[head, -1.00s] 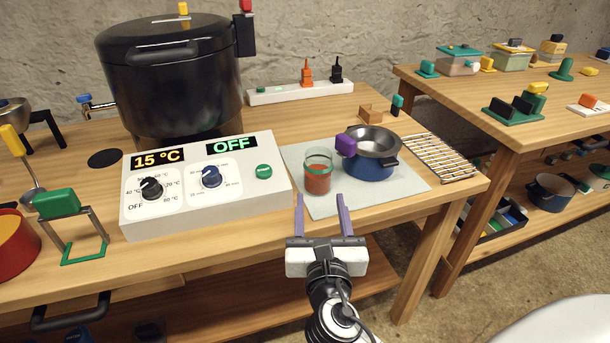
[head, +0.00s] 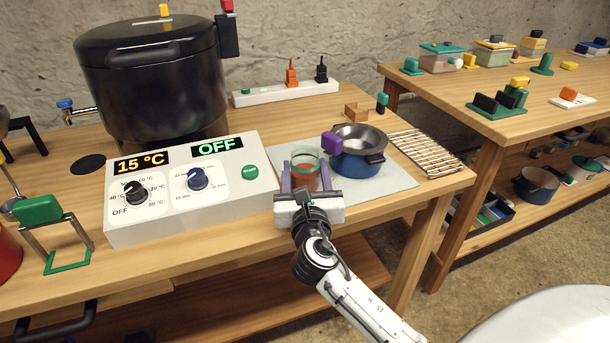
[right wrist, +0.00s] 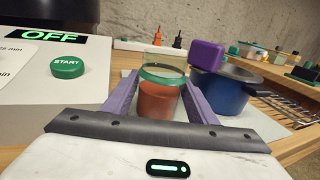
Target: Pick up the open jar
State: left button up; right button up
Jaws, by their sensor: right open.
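The open jar (head: 305,172) is clear glass with a green rim and red-orange contents. It stands upright on a grey mat (head: 390,198) between the control box and the blue pot. In the right wrist view the jar (right wrist: 159,97) stands between the purple fingers. My right gripper (head: 306,178) is open, with one finger on each side of the jar; it also shows in the right wrist view (right wrist: 157,90). I cannot tell whether the fingers touch the glass. My left gripper is not in view.
A blue pot (head: 352,165) with a funnel and purple handle stands close right of the jar. The control box (head: 180,215) stands close left. A wire rack (head: 425,150) lies at the right. A large black canner (head: 150,85) stands behind.

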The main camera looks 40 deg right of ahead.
jog(key=shift+r, duration=0.1)
jog(key=c, duration=0.8)
jog(key=shift+r, duration=0.1)
jog(key=shift+r, duration=0.25)
jog(key=s+a, duration=0.4)
jog(key=s, duration=1.3)
jog(key=shift+s, duration=0.3)
jog(key=shift+a, duration=0.1)
jog(key=o, duration=0.4)
jog(key=c, duration=0.7)
jog(key=shift+o, duration=0.2)
